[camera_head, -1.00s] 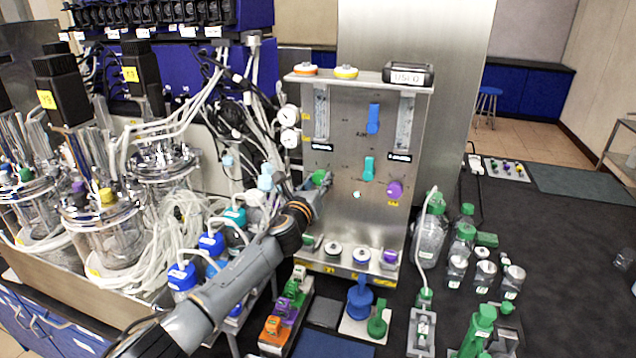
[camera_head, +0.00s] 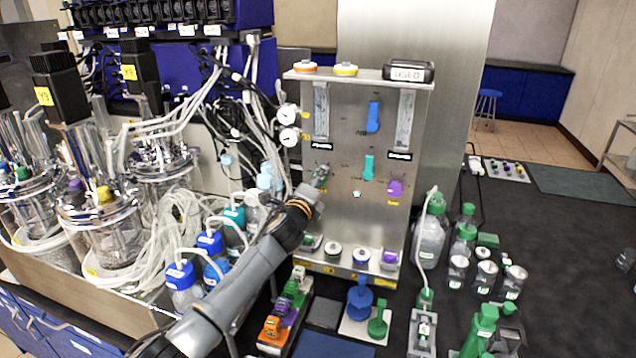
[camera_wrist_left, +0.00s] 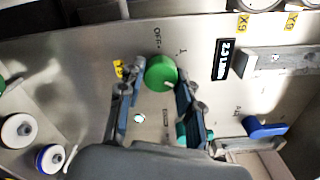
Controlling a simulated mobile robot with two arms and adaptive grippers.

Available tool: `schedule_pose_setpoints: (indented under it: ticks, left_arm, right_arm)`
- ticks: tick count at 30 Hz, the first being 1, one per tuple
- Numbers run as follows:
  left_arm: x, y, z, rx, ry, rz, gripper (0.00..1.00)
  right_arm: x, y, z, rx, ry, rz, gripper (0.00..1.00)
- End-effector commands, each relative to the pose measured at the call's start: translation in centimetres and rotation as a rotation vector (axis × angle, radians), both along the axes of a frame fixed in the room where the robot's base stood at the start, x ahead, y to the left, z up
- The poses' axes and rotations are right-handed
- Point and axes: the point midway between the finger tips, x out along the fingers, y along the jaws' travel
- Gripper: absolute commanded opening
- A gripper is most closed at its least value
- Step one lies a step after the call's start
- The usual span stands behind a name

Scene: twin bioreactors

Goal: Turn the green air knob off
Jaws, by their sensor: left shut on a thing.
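The green air knob (camera_wrist_left: 160,72) is on the upright steel panel (camera_head: 340,215), at its left side. My left gripper (camera_head: 320,176) reaches it from the lower left. In the left wrist view my left gripper (camera_wrist_left: 158,82) has one finger on each side of the knob and is shut on it. "OFF" lettering shows on the panel close by the knob. In the head view the gripper hides most of the knob. My right gripper is in neither view.
A teal knob (camera_head: 368,167), a blue knob (camera_head: 373,117) and a purple knob (camera_head: 395,189) share the panel. Green-capped bottles (camera_head: 430,236) stand to the right.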

Motion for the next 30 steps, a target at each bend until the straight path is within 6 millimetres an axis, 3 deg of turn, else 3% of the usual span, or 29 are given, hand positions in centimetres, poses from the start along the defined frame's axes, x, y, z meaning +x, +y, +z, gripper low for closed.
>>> schedule_pose_setpoints:
  ticks: [30]
  left_arm:
    - [0.0,0.0,-0.1,-0.921,0.302,0.002,0.03]
  right_arm:
    - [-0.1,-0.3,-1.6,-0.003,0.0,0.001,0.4]
